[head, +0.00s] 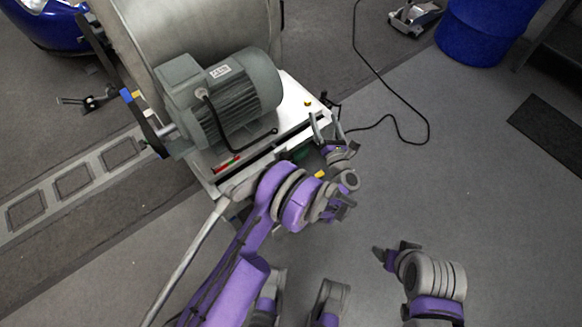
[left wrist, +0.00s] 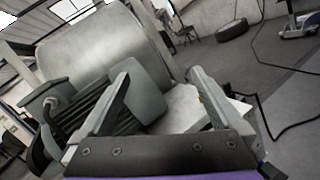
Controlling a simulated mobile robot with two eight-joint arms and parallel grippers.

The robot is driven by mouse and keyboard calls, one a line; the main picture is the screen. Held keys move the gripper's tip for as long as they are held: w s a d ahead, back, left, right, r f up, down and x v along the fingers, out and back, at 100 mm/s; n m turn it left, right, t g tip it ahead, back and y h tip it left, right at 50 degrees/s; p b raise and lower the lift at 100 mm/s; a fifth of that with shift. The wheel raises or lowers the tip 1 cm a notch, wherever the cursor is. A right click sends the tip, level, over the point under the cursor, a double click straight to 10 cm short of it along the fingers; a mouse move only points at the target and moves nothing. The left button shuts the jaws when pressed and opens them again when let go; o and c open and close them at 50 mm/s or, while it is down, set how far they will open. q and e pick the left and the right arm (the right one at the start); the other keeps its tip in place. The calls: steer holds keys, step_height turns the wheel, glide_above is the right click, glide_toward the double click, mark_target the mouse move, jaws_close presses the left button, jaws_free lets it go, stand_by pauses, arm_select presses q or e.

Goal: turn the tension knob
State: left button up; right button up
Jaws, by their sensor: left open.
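My left gripper (head: 323,116) is at the right end of the white machine plate (head: 290,104), its two grey fingers spread and nothing between them. Its open fingers also show in the left wrist view (left wrist: 158,77), with the motor and the plate beyond them. A small yellow knob-like part (head: 307,103) stands on the plate just left of the fingers, apart from them as far as I can tell. I cannot make out for certain which part is the tension knob. My left wrist hides some of the machine's near right corner. My right gripper (head: 392,254) is over bare floor, its opening unclear.
A grey-green motor (head: 232,95) sits on the plate beside a large roller drum (head: 200,28). A red and green part (head: 226,163) lies along the near edge. A black cable (head: 398,92) crosses the floor. A blue drum (head: 480,30) stands at upper right; the right floor is mostly clear.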

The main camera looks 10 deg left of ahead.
arm_select(q)
steer(key=s+a+f+n+g+y+b, duration=0.1)
steer(key=s+f+n+g+y+b, duration=0.15)
steer(key=s+f+n, duration=0.65)
steer(key=s+a+f+n+g+y+b, duration=0.1)
steer(key=s+a+f+n+g+y, duration=0.2)
steer(key=f, duration=1.3)
steer(key=w+a+m+g, duration=0.1)
steer(key=w+a, duration=0.5)
steer(key=w, duration=0.1)
steer(key=shift+w+a+r+b, duration=0.15)
steer(key=shift+r+b, duration=0.2)
steer(key=shift+b, duration=0.05)
arm_select(e)
step_height(320, 180, down, 6)
steer(key=shift+w, duration=0.4)
arm_select(q)
steer(key=c, duration=1.3)
arm_select(e)
steer(key=shift+f, duration=0.1)
